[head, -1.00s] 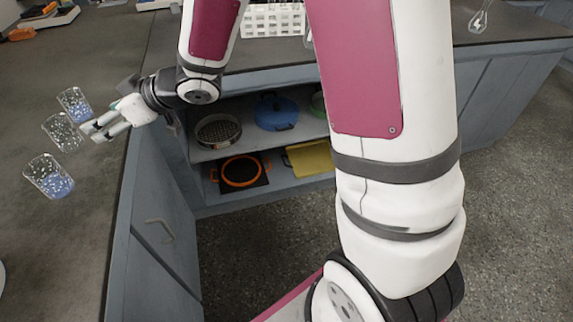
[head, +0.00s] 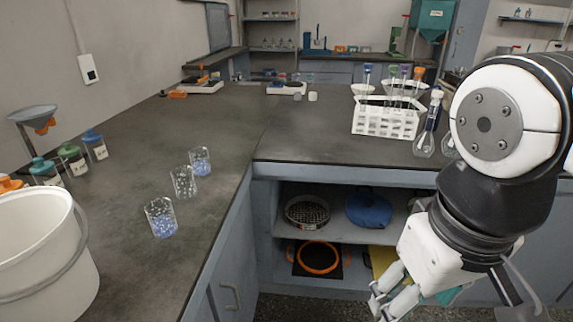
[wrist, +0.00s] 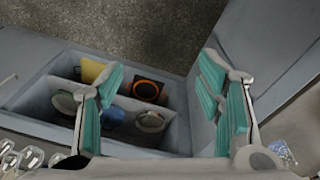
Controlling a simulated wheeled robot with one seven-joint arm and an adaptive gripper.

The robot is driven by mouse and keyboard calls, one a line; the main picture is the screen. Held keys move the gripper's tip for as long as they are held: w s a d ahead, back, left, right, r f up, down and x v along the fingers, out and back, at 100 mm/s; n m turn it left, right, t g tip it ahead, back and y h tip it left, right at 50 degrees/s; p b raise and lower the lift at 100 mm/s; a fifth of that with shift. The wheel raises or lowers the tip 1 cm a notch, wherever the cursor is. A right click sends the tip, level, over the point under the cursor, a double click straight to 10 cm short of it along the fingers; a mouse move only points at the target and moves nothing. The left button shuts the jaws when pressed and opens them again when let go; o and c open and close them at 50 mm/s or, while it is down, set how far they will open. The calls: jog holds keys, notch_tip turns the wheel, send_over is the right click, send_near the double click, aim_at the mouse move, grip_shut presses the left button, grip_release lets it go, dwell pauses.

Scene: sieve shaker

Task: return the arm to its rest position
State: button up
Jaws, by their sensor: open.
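My gripper (head: 385,303) is at the lower right of the head view, in front of the open shelf cabinet and apart from the counter. It points down and is empty. In the wrist view my gripper (wrist: 165,95) shows its two teal-padded fingers spread wide, with nothing between them but the cabinet behind. My arm comes in from the right edge of the head view and is folded, with a large white joint near the rack.
A white bucket (head: 45,265) is at the front left. A white rack (head: 385,122) stands on the back counter. The cabinet holds a sieve (head: 307,212), a blue lid (head: 368,209) and an orange ring (head: 318,258).

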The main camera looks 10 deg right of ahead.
jog(key=s, duration=0.1)
jog(key=s+a, duration=0.1)
jog(key=s, duration=0.1)
jog(key=shift+g+y, duration=0.3)
jog(key=shift+g, duration=0.1)
notch_tip(320, 180, up, 22)
jog(key=t+p, duration=0.3)
jog(key=p, duration=1.7)
jog(key=shift+a+f+t, duration=0.15)
jog(key=shift+f+t, duration=0.05)
jog(key=shift+t, duration=0.1)
